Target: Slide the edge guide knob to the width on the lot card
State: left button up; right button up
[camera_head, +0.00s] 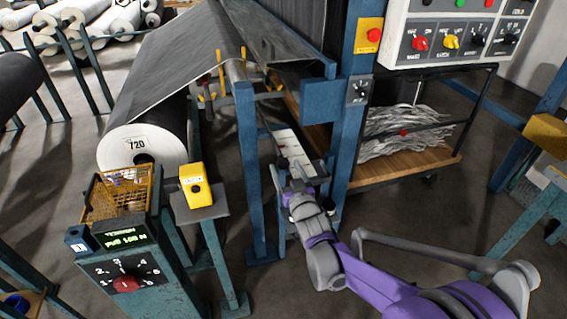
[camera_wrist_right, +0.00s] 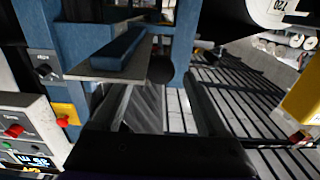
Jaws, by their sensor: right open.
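A pale plate (camera_head: 288,143) with small dark marks lies between the blue posts; I cannot tell whether it is the guide scale. The edge guide knob is not clearly seen and may be hidden by my gripper. My right gripper (camera_head: 297,178) is at the near end of this plate, at the end of the purple and grey arm. In the wrist view the right gripper (camera_wrist_right: 160,88) is open, with nothing seen between its fingers. A white card reading 720 (camera_head: 136,143) is on the end of the large roll; it is partly cut off in the wrist view (camera_wrist_right: 288,5). My left gripper is out of view.
A blue post (camera_head: 336,130) with a small dark switch (camera_head: 359,90) stands right of the gripper. A control panel (camera_head: 455,45) is at the upper right. A yellow box (camera_head: 195,185) and a dial stand (camera_head: 125,270) are at the left. A cart of scrap strips (camera_head: 405,160) stands behind.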

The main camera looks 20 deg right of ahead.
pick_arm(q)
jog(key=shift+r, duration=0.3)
pick_arm(e)
jog(key=s, duration=0.7)
jog(key=shift+s+d, duration=0.15)
jog(key=shift+s, duration=0.05)
jog(key=s+f+g, duration=0.4)
jog(key=s, duration=0.6)
jog(key=s+f+g, duration=0.4)
jog(key=s+g, duration=0.1)
jog(key=s, duration=0.5)
jog(key=s+f+g, duration=0.4)
jog(key=s, duration=0.6)
pick_arm(q)
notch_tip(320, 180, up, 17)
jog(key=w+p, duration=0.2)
jog(key=p, duration=1.3)
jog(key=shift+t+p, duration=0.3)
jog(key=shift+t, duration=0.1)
pick_arm(e)
notch_tip(320, 180, up, 17)
jog(key=shift+w+h, duration=0.3)
jog(key=shift+w, duration=0.1)
